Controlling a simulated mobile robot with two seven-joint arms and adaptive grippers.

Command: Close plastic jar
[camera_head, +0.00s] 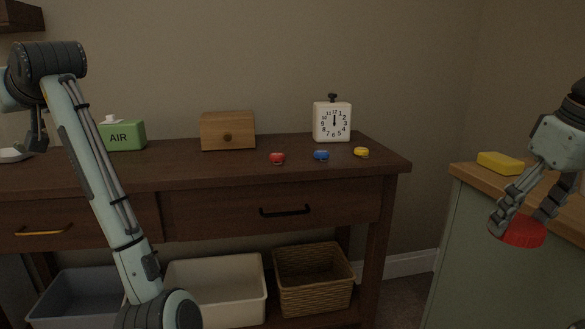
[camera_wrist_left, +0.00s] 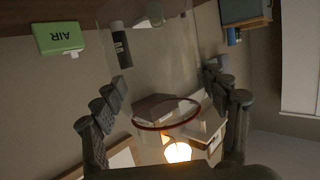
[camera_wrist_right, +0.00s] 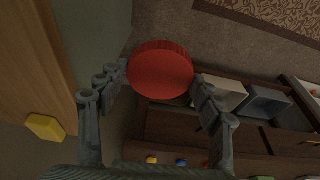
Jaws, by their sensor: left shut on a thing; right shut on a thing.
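A red ribbed lid (camera_head: 524,233) is held between the fingertips of my right gripper (camera_head: 521,220) at the right of the head view, in the air beside the wooden counter. The lid (camera_wrist_right: 161,71) also shows between the fingers in the right wrist view. In the left wrist view, a clear, see-through plastic jar with a red ring (camera_wrist_left: 137,127) stands between the fingers of my left gripper (camera_wrist_left: 166,80), which is shut on it. The jar's clear wall is hard to make out. The jar cannot be made out in the head view. Lid and jar are apart.
A dark wooden sideboard (camera_head: 210,170) carries a green AIR box (camera_head: 124,136), a wooden box (camera_head: 228,130), a clock (camera_head: 332,121) and small red, blue and yellow items. A yellow block (camera_head: 500,162) lies on the right counter (camera_head: 470,174). Bins and a basket (camera_head: 313,282) sit below.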

